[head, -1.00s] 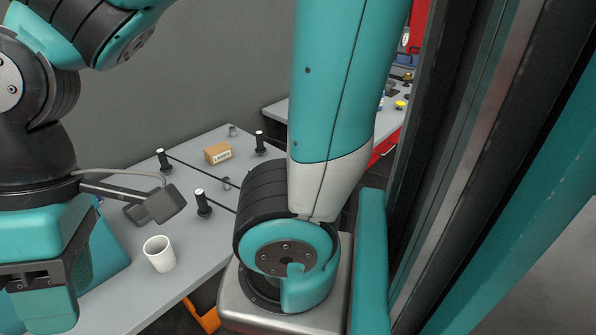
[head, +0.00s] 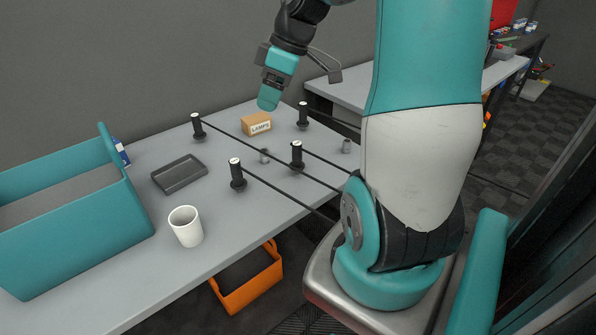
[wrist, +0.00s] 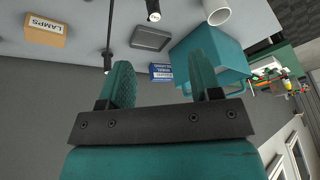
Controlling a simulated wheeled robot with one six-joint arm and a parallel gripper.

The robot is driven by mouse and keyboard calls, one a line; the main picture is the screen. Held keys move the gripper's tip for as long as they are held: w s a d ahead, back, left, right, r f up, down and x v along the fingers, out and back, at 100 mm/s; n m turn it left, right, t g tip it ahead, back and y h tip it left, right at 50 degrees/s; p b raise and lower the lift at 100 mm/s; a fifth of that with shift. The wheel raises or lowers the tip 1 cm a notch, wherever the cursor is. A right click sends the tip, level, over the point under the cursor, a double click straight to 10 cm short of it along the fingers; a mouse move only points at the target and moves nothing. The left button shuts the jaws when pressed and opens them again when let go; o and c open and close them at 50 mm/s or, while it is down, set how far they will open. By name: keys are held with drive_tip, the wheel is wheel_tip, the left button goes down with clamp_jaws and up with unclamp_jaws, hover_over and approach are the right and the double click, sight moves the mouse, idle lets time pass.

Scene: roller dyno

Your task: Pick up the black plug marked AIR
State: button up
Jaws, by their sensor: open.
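Several black plugs with pale tops and dark cables stand on the grey table: one at the back left (head: 197,125), one at the front (head: 237,174), one in the middle (head: 297,155) and one at the back right (head: 303,116). The marks on their tops are too small to read, so I cannot tell which is AIR. Two plugs show in the wrist view, one at the top (wrist: 153,11) and one lower left (wrist: 107,66). My gripper (head: 267,100) is raised near the LAMPS box, apart from the plugs. In the wrist view its fingers (wrist: 161,65) are spread and empty.
A LAMPS box (head: 257,124), a dark tray (head: 179,174), a white cup (head: 186,226) and a large teal bin (head: 75,235) are on the table. Cables cross its right part. An orange crate (head: 248,282) sits below the front edge.

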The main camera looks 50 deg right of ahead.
drive_tip(key=h+b, duration=0.1)
drive_tip(key=b, duration=0.1)
approach(295, 152)
drive_tip(key=shift+t, duration=0.3)
drive_tip(key=f, duration=0.1)
drive_tip(key=w+f, duration=0.1)
drive_tip(key=f, duration=0.1)
drive_tip(key=f+p, duration=0.1)
drive_tip(key=shift+w+d+f, duration=0.15)
drive_tip(key=shift+w+f, duration=0.15)
drive_tip(key=shift+f, duration=0.1)
drive_tip(key=shift+p+x, duration=0.7)
drive_tip(key=shift+x, duration=2.35)
drive_tip(key=c, duration=1)
